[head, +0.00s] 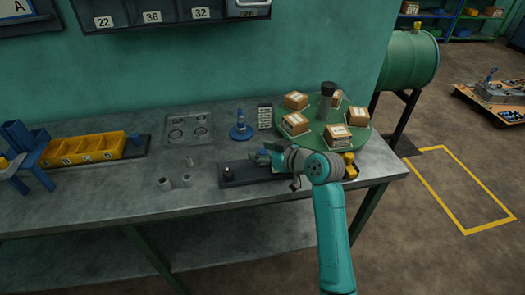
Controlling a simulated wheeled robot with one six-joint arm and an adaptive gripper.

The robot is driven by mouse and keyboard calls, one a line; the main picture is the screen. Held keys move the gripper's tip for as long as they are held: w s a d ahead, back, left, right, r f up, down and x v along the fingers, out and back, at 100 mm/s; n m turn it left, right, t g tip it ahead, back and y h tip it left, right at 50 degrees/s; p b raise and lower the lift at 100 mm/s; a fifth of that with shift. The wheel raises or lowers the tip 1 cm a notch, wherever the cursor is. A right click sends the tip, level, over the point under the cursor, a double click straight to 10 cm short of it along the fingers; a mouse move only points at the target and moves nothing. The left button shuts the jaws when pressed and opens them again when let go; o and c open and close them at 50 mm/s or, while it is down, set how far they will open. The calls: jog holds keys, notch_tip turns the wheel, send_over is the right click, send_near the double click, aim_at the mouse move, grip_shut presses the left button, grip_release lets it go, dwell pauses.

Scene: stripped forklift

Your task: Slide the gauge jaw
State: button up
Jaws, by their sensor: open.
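A long dark block (248,174), which looks like the gauge base, lies on the grey workbench near its front. A small dark post (228,172) stands at its left end. My gripper (267,157) is over the middle of this base, with its fingers pointing left, and is open. I see nothing held in it. My gripper and wrist cover the right part of the base, and I cannot make out a sliding jaw. A yellow part (349,160) shows just right of my wrist; I cannot tell whether it belongs to the gauge.
A green turntable (321,140) with several small boxes stands behind my wrist. Grey cylinders (165,184) stand left of the base. A blue spindle (241,131), a grey plate (188,127) and a yellow bin tray (95,148) are farther back and left. The front left bench is clear.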

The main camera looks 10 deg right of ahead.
grip_shut()
jog(key=shift+a, duration=1.95)
grip_release()
jog(key=shift+a, duration=0.15)
jog(key=v, duration=1.2)
